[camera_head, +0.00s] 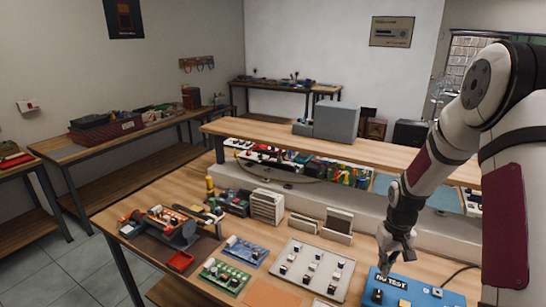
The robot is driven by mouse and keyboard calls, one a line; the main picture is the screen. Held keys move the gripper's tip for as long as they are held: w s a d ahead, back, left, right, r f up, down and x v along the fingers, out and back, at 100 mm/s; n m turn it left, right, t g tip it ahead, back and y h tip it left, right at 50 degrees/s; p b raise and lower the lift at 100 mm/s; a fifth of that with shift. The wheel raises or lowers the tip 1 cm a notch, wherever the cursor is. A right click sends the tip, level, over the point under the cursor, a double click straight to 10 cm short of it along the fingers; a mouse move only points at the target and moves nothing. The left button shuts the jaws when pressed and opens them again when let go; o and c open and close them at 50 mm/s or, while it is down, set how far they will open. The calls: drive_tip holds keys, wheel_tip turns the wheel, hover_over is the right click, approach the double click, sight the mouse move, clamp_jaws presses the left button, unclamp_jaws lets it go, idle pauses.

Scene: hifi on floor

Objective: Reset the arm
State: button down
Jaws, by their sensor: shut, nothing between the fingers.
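My gripper (386,268) hangs at the end of my arm on the right side of the head camera view. It points down over the workbench (163,192), close above the left edge of a blue panel (410,291) with white lettering that looks like "TEST". The gripper is shut and nothing shows between its fingers. My arm reaches in from the right and is bent at the elbow. The gripper's height above the panel is hard to tell.
Left of the gripper lie a pale board (300,286) with several small parts, circuit boards (224,276) and a small machine (177,231). A wooden shelf (270,142) carrying a grey box (337,121) rises behind. Open floor (75,265) shows at left.

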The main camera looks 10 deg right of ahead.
drive_tip(key=s+a+r+t, duration=0.1)
drive_tip(key=s+a+r, duration=0.15)
drive_tip(key=r, duration=0.45)
drive_tip(key=s+a+r+t+h, duration=0.1)
drive_tip(key=a+r, duration=0.2)
drive_tip(key=r, duration=0.4)
drive_tip(key=s+a+r, duration=0.2)
drive_tip(key=a+r, duration=0.1)
drive_tip(key=r, duration=0.4)
drive_tip(key=s+a+r+t, duration=0.1)
drive_tip(key=s+a+r, duration=0.2)
drive_tip(key=s, duration=0.2)
drive_tip(key=s+a+r+t, duration=0.1)
drive_tip(key=s+a+r, duration=0.2)
drive_tip(key=s, duration=0.3)
drive_tip(key=s+a+r+t+y, duration=0.1)
drive_tip(key=s+a+r, duration=0.2)
drive_tip(key=s, duration=0.3)
drive_tip(key=shift+r+n+b, duration=0.2)
drive_tip(key=shift+n+b, duration=0.2)
drive_tip(key=shift+a, duration=0.1)
